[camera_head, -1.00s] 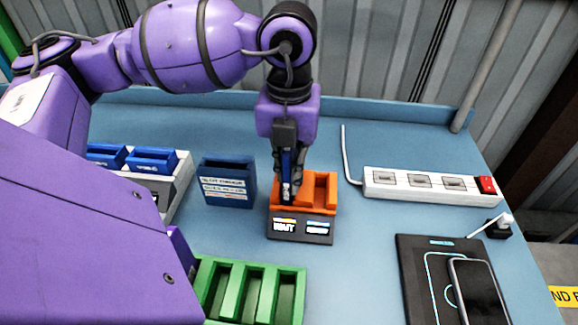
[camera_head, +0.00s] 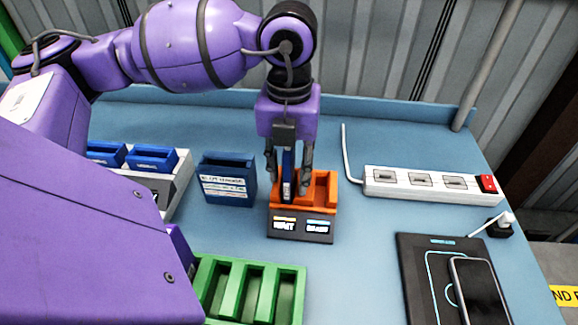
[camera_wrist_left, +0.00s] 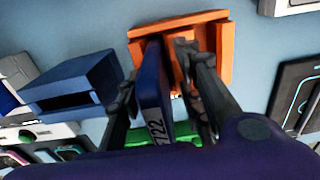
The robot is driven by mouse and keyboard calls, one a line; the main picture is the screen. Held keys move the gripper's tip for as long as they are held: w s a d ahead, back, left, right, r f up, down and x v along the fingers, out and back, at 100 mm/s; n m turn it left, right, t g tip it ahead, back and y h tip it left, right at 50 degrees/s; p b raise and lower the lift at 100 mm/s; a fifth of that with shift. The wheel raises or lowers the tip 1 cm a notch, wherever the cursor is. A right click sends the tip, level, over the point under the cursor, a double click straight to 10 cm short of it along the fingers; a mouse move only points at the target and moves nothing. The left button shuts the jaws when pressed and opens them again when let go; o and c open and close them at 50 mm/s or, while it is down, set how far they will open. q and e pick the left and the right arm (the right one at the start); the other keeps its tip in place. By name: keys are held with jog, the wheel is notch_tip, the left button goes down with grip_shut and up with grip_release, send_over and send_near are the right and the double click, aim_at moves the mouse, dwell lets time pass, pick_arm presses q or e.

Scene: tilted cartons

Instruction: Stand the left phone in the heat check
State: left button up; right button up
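The heat check (camera_head: 328,196) is an orange two-slot holder with two small lit displays on its dark front. A slim dark blue phone (camera_head: 288,170) stands upright in its left slot; the right slot looks empty. In the left wrist view the phone (camera_wrist_left: 152,85) shows a numbered label and the orange holder (camera_wrist_left: 226,52) lies beyond it. My left gripper (camera_head: 288,182) points down over the holder, its fingers spread on both sides of the phone with gaps visible. The phone's lower end is hidden in the slot. My right gripper is not in view.
A dark blue labelled box (camera_head: 228,185) stands left of the holder. A green slotted rack (camera_head: 290,270) is in front. A white power strip (camera_head: 420,185) lies behind right. Another phone (camera_head: 480,290) lies on a black pad (camera_head: 415,270). Blue trays (camera_head: 152,158) are at left.

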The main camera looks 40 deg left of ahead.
pick_arm(q)
notch_tip(320, 180, up, 12)
jog(key=shift+r, duration=0.1)
dwell(0.5)
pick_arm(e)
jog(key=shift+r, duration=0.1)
pick_arm(q)
notch_tip(320, 180, up, 7)
jog(key=p, duration=0.5)
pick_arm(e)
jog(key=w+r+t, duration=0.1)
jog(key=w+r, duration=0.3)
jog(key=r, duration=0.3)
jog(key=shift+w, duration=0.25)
